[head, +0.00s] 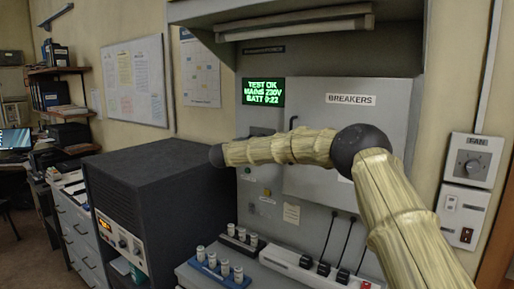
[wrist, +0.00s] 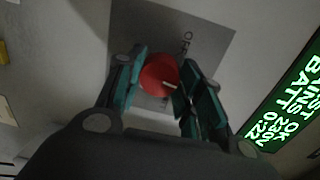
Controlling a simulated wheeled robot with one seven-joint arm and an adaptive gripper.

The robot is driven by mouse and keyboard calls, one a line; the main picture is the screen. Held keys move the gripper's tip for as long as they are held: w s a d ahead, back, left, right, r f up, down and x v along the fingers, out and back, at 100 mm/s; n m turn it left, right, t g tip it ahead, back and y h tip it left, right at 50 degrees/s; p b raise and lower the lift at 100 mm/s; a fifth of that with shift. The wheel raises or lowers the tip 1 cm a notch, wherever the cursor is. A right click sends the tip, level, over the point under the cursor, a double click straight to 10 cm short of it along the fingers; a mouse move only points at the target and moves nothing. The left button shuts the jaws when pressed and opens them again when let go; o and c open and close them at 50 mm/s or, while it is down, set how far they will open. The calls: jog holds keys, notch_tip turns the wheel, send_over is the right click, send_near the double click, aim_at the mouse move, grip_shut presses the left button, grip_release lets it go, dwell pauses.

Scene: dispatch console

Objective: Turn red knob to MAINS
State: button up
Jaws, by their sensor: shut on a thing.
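The red knob (wrist: 157,75) is round, with a pale pointer line at its lower right in the wrist view. In the head view my arm hides the knob and the gripper. The MAINS mark cannot be made out on the plate.
A green display (head: 263,92) reads TEST OK, MAINS 230V, BATT 0:22. A breaker door (head: 345,125) is to its right. Below are a white power strip (head: 290,262) and a blue rack (head: 212,272). A dark cabinet (head: 150,185) stands left of the console.

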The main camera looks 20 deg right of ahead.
jog(key=shift+d+r+n, duration=0.1)
jog(key=shift+d+n, duration=0.05)
jog(key=shift+n, duration=0.95)
jog(key=o, duration=1)
jog(key=shift+d, duration=0.2)
jog(key=shift+a, duration=0.15)
